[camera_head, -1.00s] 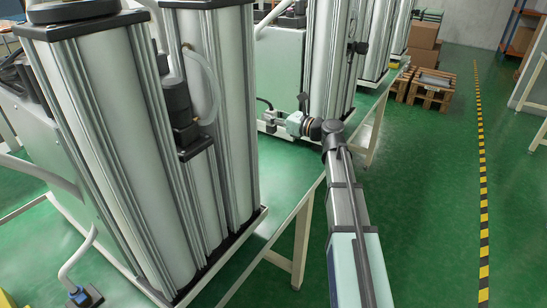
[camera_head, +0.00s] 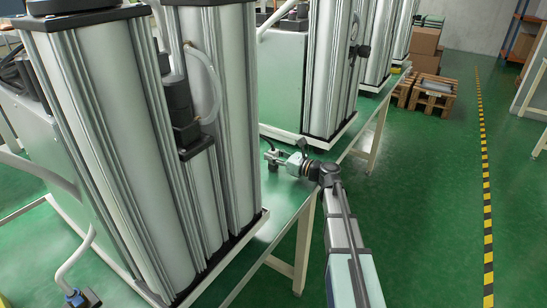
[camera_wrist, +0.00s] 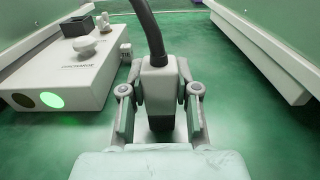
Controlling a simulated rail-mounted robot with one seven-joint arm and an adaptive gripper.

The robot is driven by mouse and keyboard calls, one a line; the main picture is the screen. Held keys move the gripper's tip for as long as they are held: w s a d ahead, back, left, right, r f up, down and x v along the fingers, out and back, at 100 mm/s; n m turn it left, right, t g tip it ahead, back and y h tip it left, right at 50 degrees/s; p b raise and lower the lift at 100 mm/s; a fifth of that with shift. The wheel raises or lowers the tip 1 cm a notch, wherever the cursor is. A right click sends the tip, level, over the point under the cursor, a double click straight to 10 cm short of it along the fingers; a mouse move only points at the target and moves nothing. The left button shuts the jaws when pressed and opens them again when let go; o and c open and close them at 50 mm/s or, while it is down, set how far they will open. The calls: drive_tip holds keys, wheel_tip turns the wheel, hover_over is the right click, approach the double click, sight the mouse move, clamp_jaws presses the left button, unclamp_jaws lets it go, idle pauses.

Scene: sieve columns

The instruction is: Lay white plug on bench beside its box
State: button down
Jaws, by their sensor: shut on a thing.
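My gripper (camera_wrist: 160,88) is shut on the white plug (camera_wrist: 157,80), a pale block with a thick black cable rising from its far end. The fingers press on its two sides. In the wrist view, its white box (camera_wrist: 65,82) stands to the left on the green bench (camera_wrist: 220,105), apart from the plug. The box has a lit green round lamp on its front. In the head view, my gripper (camera_head: 284,160) is over the bench between the two nearest column units; the plug is too small to make out there, and I cannot tell its height over the bench.
A near column unit (camera_head: 120,150) stands at the left and a second one (camera_head: 285,80) behind the gripper. In the wrist view, a pale wall-like edge (camera_wrist: 265,55) runs along the right. The green bench right of the box is clear.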

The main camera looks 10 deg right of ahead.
drive_tip(key=shift+f, duration=0.15)
drive_tip(key=c, duration=0.8)
unclamp_jaws()
drive_tip(key=shift+c, duration=0.2)
drive_tip(key=shift+s+d, duration=0.15)
drive_tip(key=v, duration=1.1)
drive_tip(key=shift+s+d, duration=0.2)
drive_tip(key=shift+d, duration=0.05)
